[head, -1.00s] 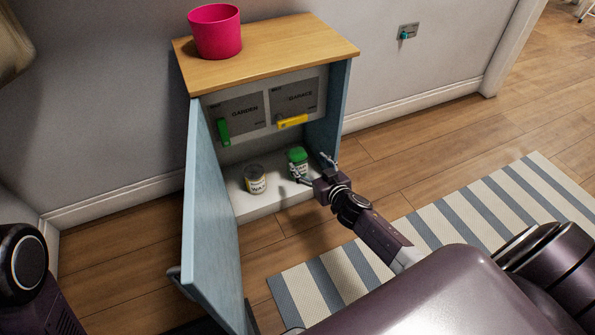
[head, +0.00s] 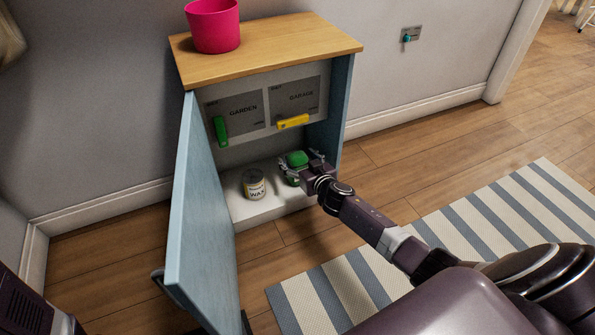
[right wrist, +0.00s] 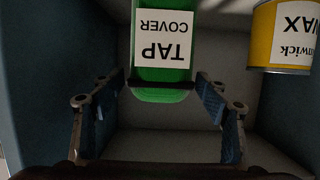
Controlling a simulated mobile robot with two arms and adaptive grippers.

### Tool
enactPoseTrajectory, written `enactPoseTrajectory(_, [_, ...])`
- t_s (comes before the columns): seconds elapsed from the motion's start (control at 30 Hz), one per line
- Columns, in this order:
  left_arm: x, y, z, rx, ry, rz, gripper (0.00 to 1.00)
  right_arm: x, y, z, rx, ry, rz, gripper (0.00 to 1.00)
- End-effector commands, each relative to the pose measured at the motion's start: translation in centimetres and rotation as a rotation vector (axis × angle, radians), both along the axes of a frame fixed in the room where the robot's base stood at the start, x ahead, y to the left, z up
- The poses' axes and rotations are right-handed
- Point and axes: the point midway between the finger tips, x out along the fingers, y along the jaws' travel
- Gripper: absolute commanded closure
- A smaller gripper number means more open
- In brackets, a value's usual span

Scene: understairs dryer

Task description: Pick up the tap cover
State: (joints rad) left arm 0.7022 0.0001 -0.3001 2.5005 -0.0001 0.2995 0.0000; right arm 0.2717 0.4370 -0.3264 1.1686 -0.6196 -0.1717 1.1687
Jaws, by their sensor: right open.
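The tap cover (head: 296,160) is green with a white label. It stands on the floor of the open cabinet (head: 262,212), right of the wax tin. In the right wrist view the tap cover (right wrist: 163,88) shows upside down, with its label reading TAP COVER, between the two fingers. My right gripper (head: 298,168) is open at the front of the tap cover, its fingers spread to either side. I see a gap on both sides in the wrist view, so it is not gripped. The gripper hides part of the cover in the head view. My left gripper is not in view.
A wax tin (head: 254,184) stands left of the tap cover. The blue cabinet door (head: 200,220) is swung open at left. Green (head: 220,131) and yellow (head: 292,121) handles are on the back panel. A pink pot (head: 213,26) stands on top. A striped rug (head: 465,230) lies right.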

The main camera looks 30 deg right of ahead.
Motion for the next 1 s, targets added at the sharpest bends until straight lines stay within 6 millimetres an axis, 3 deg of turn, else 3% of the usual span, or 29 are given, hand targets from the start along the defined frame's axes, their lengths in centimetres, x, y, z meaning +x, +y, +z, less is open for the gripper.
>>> enactPoseTrajectory(0.13, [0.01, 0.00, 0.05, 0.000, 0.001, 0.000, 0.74, -0.01, 0.00, 0.08, 0.000, 0.000, 0.000, 0.33])
enactPoseTrajectory(0.53, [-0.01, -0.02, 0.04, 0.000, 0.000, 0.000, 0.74, -0.02, 0.03, 0.07, 0.000, 0.000, 0.000, 0.77])
enactPoseTrajectory(1.0, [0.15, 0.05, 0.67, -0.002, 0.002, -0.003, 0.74, -0.22, 0.10, 0.74, 0.002, -0.001, 0.000, 0.78])
